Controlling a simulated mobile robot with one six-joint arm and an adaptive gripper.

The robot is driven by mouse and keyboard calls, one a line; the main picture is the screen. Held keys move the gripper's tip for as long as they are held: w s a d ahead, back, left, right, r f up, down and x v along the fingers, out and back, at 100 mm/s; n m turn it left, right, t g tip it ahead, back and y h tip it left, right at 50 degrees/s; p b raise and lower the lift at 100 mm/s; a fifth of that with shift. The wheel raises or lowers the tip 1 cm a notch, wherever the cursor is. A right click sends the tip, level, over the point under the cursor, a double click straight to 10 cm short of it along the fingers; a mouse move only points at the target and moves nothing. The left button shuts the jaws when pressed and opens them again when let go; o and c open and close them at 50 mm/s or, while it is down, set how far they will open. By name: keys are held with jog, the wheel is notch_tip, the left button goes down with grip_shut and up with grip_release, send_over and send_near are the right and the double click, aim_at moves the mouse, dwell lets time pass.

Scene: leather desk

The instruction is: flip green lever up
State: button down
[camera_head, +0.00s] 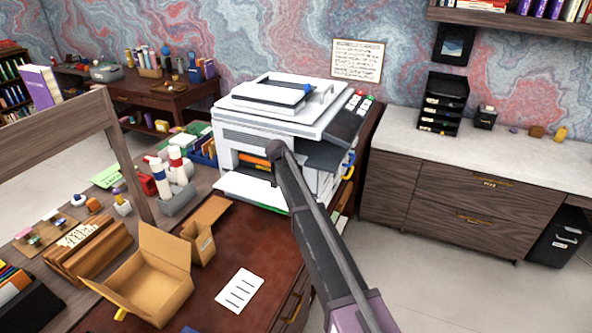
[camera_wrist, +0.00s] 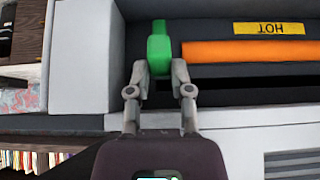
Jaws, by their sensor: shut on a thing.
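The green lever (camera_wrist: 159,48) shows in the wrist view, at the left end of the printer's dark inner opening. My gripper (camera_wrist: 159,68) has its two fingertips on either side of the lever's lower block and is shut on it. The white printer (camera_head: 262,134) stands on the brown leather desk (camera_head: 215,280) in the head view. My arm reaches to its front opening there, and it hides the lever and the gripper in that view.
An orange roller (camera_wrist: 255,52) lies right of the lever, under a yellow "HOT" label (camera_wrist: 268,28). In the head view, an open cardboard box (camera_head: 150,285) and a white paper sheet (camera_head: 239,290) lie on the desk. A white tray (camera_head: 245,191) juts from the printer's front.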

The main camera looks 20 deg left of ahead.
jog(key=shift+s+d, duration=0.1)
jog(key=shift+d, duration=0.1)
jog(key=c, duration=0.5)
grip_release()
jog(key=shift+a, duration=0.15)
jog(key=shift+c, duration=0.3)
